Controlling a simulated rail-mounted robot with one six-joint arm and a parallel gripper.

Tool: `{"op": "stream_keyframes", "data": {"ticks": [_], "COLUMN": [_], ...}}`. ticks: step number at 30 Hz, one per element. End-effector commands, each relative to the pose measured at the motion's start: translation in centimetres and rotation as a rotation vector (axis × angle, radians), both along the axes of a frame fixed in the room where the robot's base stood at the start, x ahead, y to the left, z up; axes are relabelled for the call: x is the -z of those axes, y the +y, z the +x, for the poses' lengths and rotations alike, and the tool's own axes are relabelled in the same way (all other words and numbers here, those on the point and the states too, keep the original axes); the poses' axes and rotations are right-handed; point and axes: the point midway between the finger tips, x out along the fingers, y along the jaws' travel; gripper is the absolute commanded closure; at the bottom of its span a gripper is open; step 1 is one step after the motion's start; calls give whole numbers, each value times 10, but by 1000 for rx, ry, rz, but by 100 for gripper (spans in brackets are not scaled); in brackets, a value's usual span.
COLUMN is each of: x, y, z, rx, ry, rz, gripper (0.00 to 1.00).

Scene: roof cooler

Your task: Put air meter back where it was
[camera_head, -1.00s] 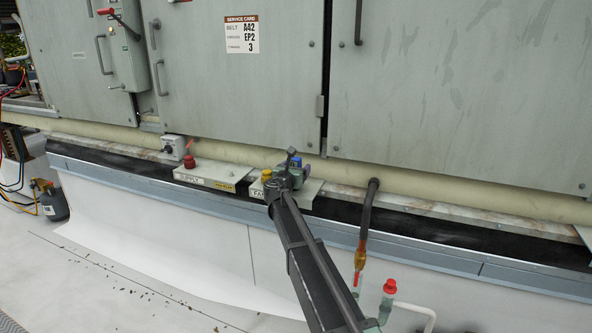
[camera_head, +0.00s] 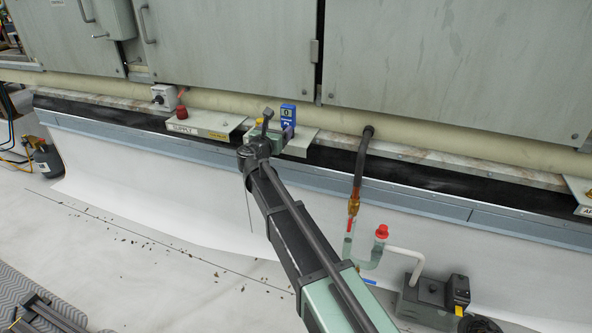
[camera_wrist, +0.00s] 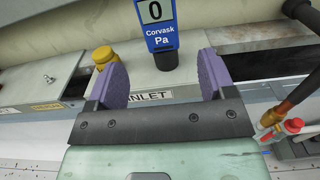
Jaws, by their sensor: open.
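The air meter (camera_head: 288,113) is a small blue device with a grey display. It stands upright above a pale shelf plate by the pipe. In the head view my gripper (camera_head: 283,134) is just below and in front of the meter, partly hidden by my arm.
A yellow cap (camera_wrist: 103,56) sits on the plate close to my left finger. A supply plate (camera_head: 208,124) with a red cap (camera_head: 181,112) is to the left. A dark hose (camera_head: 362,165) hangs on the right. Cabinet doors (camera_head: 225,45) rise behind.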

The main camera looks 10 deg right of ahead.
Motion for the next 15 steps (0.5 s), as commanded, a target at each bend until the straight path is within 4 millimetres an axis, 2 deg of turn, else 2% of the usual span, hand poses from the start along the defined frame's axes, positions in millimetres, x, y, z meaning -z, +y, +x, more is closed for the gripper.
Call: {"op": "stream_keyframes", "data": {"ticks": [2, 5, 6, 8, 9, 11, 12, 15], "x": [5, 29, 46, 78, 102, 132, 148, 168], "y": [-10, -47, -68, -94, -104, -107, -101, -78], "z": [-10, -56, -87, -143, -186, -248, -287, -358], "rx": [26, 159, 261, 469, 643, 935, 1137, 1587], "ry": [-10, -69, -112, -192, -254, -347, -401, -497], "rz": [64, 381, 581, 920, 1148, 1449, 1608, 1831], "gripper": [24, 24, 24, 24, 24, 24, 24, 24]}}
